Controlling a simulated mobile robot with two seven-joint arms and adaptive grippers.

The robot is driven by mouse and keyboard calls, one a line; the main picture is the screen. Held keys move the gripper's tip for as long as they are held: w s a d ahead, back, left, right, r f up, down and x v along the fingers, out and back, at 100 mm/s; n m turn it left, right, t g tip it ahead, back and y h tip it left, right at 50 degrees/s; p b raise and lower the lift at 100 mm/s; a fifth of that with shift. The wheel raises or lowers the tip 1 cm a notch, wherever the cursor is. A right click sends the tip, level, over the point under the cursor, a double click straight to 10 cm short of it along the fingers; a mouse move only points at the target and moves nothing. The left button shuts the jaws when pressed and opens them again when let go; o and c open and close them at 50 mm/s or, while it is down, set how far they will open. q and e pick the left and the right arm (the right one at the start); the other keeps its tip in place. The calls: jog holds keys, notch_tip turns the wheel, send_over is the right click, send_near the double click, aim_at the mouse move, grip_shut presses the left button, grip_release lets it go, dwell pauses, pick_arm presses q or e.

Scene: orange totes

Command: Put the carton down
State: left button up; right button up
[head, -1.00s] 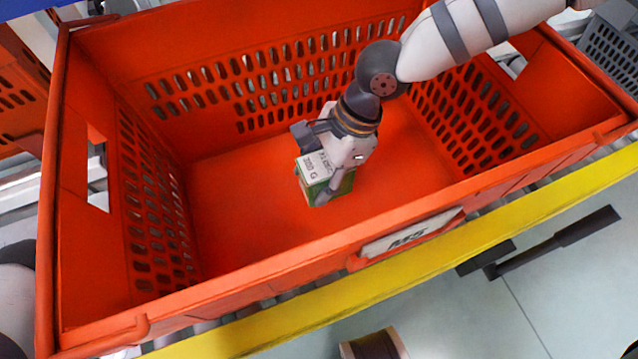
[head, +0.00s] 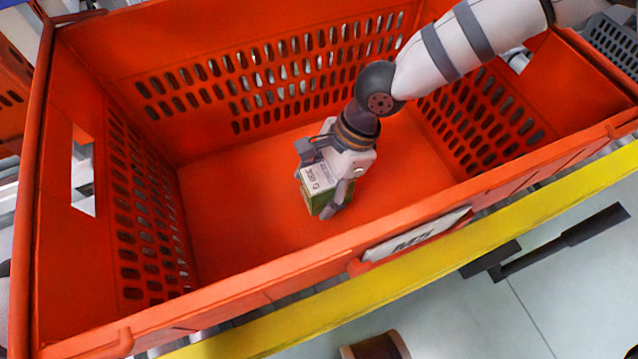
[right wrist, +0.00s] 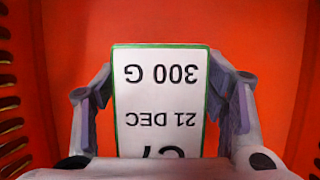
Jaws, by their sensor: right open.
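The carton (head: 321,187) is a small green box with a white printed face, inside the orange tote (head: 240,205). It appears to stand on the tote floor, near the middle. My right gripper (head: 326,192) reaches down over it from the upper right, with its fingers on either side. In the right wrist view the carton's white face (right wrist: 162,95) shows upside-down print, "300 G" and "21 DEC". There the right gripper's fingers (right wrist: 163,100) are open, with narrow red gaps beside the carton. The carton's underside is hidden. My left gripper is not in view.
The tote's slotted walls surround the gripper, and the near rim carries a white label (head: 416,236). The tote floor around the carton is clear. A yellow rail (head: 400,275) runs along the tote's near side. A grey crate (head: 612,45) stands at the upper right.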

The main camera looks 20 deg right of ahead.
jog(key=shift+r, duration=0.4)
pick_arm(q)
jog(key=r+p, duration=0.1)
jog(key=p, duration=0.1)
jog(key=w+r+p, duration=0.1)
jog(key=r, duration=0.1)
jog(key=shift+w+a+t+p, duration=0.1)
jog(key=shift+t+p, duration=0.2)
jog(key=shift+p, duration=0.1)
pick_arm(e)
jog(key=v, duration=1.1)
jog(key=shift+d+r, duration=0.15)
jog(key=shift+r, duration=0.2)
